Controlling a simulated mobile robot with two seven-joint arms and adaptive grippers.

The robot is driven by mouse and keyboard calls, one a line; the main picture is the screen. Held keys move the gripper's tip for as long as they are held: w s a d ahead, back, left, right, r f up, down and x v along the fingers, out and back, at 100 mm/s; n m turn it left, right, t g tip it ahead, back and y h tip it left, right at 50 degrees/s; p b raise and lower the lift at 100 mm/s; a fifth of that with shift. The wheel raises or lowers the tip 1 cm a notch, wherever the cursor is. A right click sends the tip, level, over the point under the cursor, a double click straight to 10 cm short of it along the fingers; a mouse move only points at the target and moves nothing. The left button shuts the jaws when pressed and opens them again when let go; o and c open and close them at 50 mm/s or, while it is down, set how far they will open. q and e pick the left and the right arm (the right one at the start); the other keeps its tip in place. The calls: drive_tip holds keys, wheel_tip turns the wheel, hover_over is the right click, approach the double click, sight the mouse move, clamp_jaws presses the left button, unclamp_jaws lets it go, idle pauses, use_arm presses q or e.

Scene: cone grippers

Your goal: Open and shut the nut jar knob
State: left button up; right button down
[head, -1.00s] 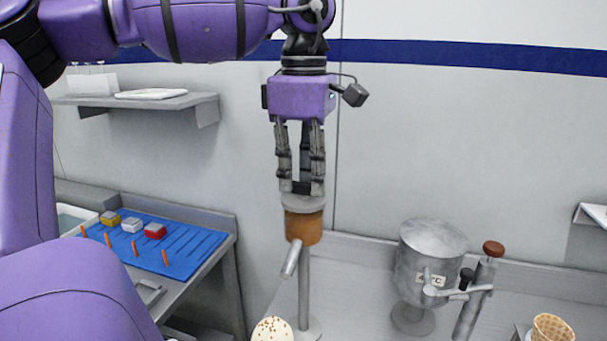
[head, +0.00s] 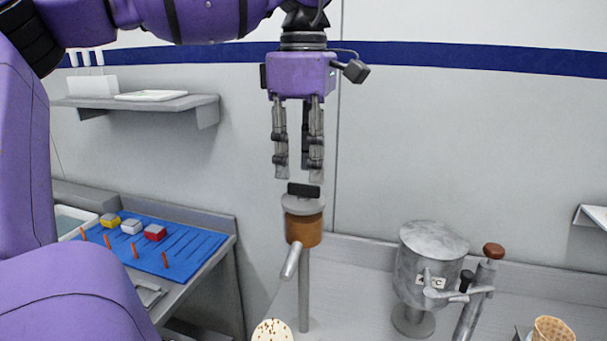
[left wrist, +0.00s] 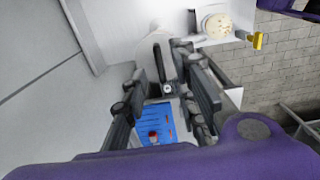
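The nut jar (head: 303,229) is a brown cylinder on a grey post, with a grey lid and a slanted grey spout. Its black bar-shaped knob (head: 304,190) stands on the lid, fully visible and lying across the picture. My left gripper (head: 298,177) points straight down just above the knob. Its fingers are apart and empty, with a small gap between fingertips and knob. In the left wrist view the open fingers (left wrist: 166,80) frame the dark knob (left wrist: 159,62) from both sides. My right gripper is not in view.
A steel pot (head: 432,262) with a lever stands to the right, near a waffle cone (head: 552,330). A blue board (head: 160,240) with small coloured blocks and orange pegs lies on the left counter. A wall shelf (head: 150,102) is behind it. A speckled pale round thing (head: 272,331) is below the spout.

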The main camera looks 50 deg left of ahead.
use_arm(q)
wheel_tip(320, 180, up, 9)
drive_tip(key=shift+f, duration=0.15)
idle(0.5)
